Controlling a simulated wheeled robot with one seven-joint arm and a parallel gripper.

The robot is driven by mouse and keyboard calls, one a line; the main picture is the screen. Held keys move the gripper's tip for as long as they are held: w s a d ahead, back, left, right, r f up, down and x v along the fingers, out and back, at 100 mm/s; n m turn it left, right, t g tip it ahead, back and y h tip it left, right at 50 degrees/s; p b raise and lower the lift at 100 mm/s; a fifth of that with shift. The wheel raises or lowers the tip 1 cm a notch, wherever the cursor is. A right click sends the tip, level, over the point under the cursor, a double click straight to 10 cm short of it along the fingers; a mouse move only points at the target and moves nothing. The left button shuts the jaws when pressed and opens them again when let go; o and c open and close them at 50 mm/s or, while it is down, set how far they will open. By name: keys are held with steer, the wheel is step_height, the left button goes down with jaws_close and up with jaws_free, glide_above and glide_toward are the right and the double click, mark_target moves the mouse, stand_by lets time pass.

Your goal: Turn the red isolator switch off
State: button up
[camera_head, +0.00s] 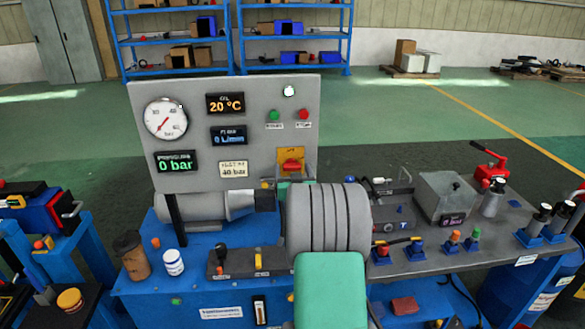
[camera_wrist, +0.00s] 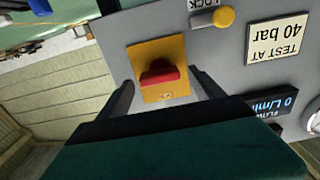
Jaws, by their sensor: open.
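The red isolator switch (camera_head: 291,165) sits on a yellow plate (camera_head: 284,154) at the lower right of the grey upright panel. In the wrist view the red switch handle (camera_wrist: 158,73) shows close ahead on its yellow plate (camera_wrist: 145,52). The handle lies roughly crosswise in that view, and the small mark on the plate is too blurred to read. My gripper (camera_wrist: 164,88) is open, with one finger to each side of the plate in the picture and nothing held between them. I cannot tell that either finger touches the switch. In the head view my arm hides most of the gripper.
The panel (camera_head: 215,110) carries a gauge (camera_head: 166,118), displays and green and red buttons (camera_head: 303,114). A yellow knob marked LOCK (camera_wrist: 223,17) sits near the switch. A grey cylinder (camera_head: 200,205) lies below the panel.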

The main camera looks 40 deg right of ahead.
steer(key=shift+w+d, duration=0.15)
steer(key=shift+w, duration=0.05)
steer(key=shift+c, duration=0.4)
steer(key=c, duration=1.3)
